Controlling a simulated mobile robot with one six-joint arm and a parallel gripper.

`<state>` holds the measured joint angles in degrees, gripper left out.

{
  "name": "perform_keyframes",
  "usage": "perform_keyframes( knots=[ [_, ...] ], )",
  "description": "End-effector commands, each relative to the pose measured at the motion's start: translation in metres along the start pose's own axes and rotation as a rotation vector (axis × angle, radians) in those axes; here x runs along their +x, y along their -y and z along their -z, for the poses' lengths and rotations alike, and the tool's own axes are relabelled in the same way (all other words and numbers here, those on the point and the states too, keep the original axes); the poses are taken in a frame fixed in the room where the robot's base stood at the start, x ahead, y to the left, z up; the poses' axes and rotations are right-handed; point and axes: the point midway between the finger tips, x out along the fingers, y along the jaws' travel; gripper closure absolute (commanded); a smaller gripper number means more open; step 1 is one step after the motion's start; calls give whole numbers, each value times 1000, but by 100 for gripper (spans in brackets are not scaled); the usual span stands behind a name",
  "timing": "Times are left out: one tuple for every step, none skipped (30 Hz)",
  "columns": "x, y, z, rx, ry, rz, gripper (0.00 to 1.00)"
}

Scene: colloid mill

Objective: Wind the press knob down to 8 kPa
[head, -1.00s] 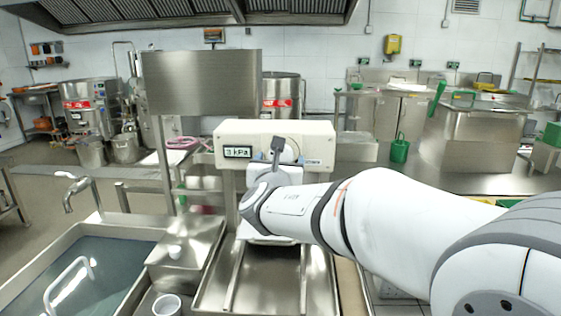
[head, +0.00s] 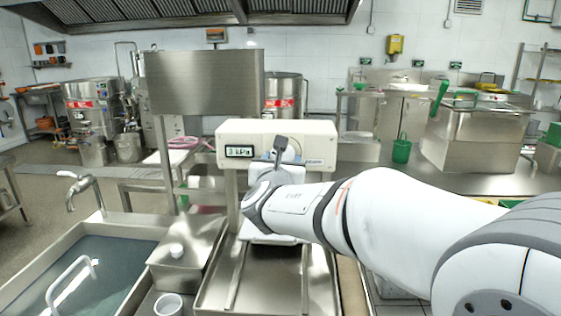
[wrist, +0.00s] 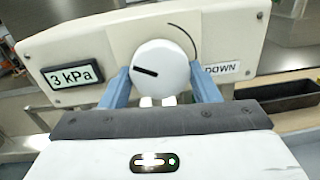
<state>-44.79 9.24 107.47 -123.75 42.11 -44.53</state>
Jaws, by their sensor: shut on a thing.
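The press (head: 318,136) is a cream housing at the middle of the head view. Its display (wrist: 73,76) reads 3 kPa. The round white press knob (wrist: 160,65) has a black pointer mark directed to the left and slightly up. A curved line and a DOWN label (wrist: 221,69) are at its right. My gripper (wrist: 161,84) is shut on the knob, with a blue finger on each side of it. In the head view my wrist and arm hide most of the knob.
A metal tray (head: 268,287) with rails lies below the press. A water-filled sink (head: 75,270), a tap (head: 80,188) and a white cup (head: 168,304) are to the left. A dark open bin (wrist: 285,96) is right of the gripper in the wrist view.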

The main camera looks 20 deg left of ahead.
Motion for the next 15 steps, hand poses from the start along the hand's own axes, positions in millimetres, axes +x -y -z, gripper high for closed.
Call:
perform_keyframes(
  knots=[
    [0, -1, 1, 7, 0, -3, 67],
    [0, 0, 2, 14, 0, -3, 67],
    [0, 0, 2, 25, -1, -3, 67],
    [0, 0, 2, 35, -1, -3, 67],
    [0, 0, 3, 47, -1, -3, 67],
    [0, -1, 3, 67, -1, -4, 67],
    [-1, 0, 4, 83, -2, -3, 67],
    [-1, 0, 4, 101, -2, -3, 67],
    [-1, 0, 4, 126, -3, -3, 67],
    [-1, 0, 4, 149, -4, -3, 67],
    [-1, -1, 5, 173, -5, -3, 67],
    [-1, -1, 5, 204, -6, -4, 67],
    [-1, -1, 6, 230, -7, -3, 67],
    [-1, -1, 6, 257, -8, -3, 67],
    [-1, -1, 6, 294, -10, -3, 67]
  ],
)
